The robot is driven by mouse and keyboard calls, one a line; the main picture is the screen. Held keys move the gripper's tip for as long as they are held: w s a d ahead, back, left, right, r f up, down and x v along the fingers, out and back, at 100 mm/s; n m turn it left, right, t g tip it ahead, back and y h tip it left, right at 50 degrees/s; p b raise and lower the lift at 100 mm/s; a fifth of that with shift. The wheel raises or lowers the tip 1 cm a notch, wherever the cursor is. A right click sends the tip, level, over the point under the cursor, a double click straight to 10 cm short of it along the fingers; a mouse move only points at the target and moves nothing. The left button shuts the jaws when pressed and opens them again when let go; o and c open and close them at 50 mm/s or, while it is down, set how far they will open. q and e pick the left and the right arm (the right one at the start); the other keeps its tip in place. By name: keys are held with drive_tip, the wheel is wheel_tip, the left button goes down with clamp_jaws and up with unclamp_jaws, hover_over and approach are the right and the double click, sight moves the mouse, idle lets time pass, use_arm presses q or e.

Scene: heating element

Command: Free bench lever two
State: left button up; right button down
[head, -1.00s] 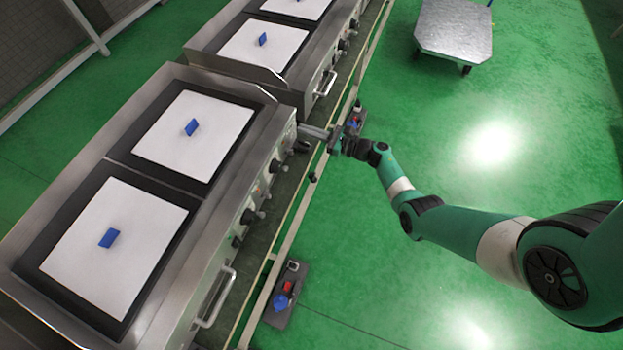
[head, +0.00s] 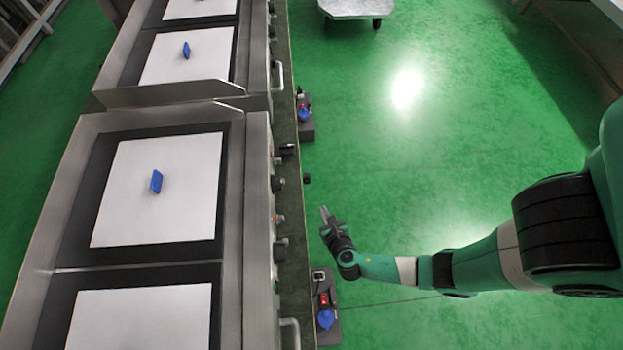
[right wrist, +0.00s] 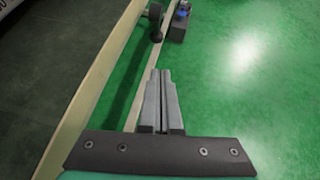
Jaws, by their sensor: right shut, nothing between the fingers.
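My right gripper (head: 325,213) is shut and empty. It hangs over the green floor, just right of the bench's front edge, and also shows in the right wrist view (right wrist: 161,78). A small black knob (head: 306,179) stands at the bench edge, a little beyond and left of the fingertips, apart from them. A black knob also shows ahead of the fingers in the right wrist view (right wrist: 157,35). A black handle (head: 287,149) sticks out of the front panel further off. I cannot tell which of these is lever two. My left gripper is not in view.
Steel benches (head: 232,190) with white plates and blue pieces run along the left. Dark boxes with red and blue parts, one near (head: 327,316) and one far (head: 305,117), lie by the front edge. A metal cart (head: 355,8) stands far back. The green floor right is clear.

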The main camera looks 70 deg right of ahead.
sight(307, 180)
drive_tip(key=w+r+b+x, duration=0.1)
drive_tip(key=b+x, duration=0.9)
drive_tip(key=x, duration=0.4)
drive_tip(key=shift+r, duration=0.1)
